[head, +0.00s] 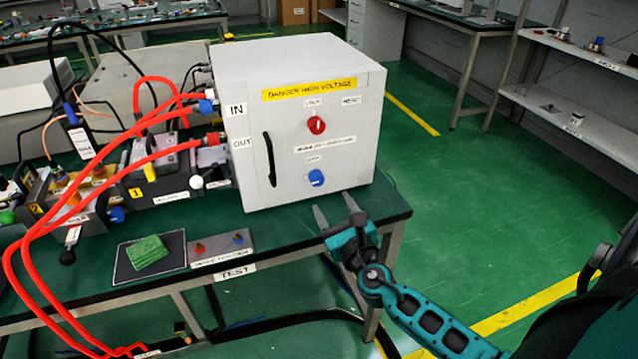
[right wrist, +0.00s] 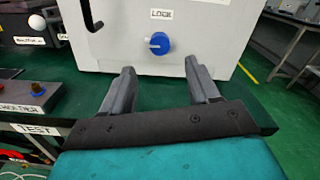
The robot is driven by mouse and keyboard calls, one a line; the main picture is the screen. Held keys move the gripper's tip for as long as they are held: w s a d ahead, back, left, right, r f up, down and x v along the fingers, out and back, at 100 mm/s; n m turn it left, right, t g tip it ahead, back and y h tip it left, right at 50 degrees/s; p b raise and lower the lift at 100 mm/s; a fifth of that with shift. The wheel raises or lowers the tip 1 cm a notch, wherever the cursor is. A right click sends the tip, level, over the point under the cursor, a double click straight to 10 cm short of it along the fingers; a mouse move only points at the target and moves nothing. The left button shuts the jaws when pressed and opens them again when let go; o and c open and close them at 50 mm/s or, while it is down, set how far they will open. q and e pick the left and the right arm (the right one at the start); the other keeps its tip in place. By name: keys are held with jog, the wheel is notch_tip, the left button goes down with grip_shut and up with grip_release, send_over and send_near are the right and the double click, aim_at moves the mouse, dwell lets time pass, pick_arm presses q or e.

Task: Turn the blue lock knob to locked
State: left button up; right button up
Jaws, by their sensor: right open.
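The blue lock knob (head: 316,177) is on the lower front of the white generator box (head: 228,180), under a small label. In the right wrist view the blue knob (right wrist: 157,43) shows below a label reading LOCK, with a light-coloured part at its left. My right gripper (head: 334,213) is open and empty, below and slightly right of the knob, at the table's front edge. In the right wrist view its two fingers (right wrist: 160,85) are spread apart, with the knob beyond and between them, not touched. My left gripper is not in view.
A red knob (head: 316,125) sits above the blue one, and a black handle (head: 269,159) is at the box's left. Red hoses (head: 60,205) loop at the left. Floor to the right is clear.

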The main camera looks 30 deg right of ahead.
aim_at(319, 182)
jog(key=x, duration=0.8)
jog(key=shift+w+d+b, duration=0.1)
jog(key=shift+w+b, duration=0.1)
jog(key=shift+b, duration=0.1)
jog(key=shift+c, duration=0.9)
jog(key=c, duration=0.9)
jog(key=shift+o, duration=0.2)
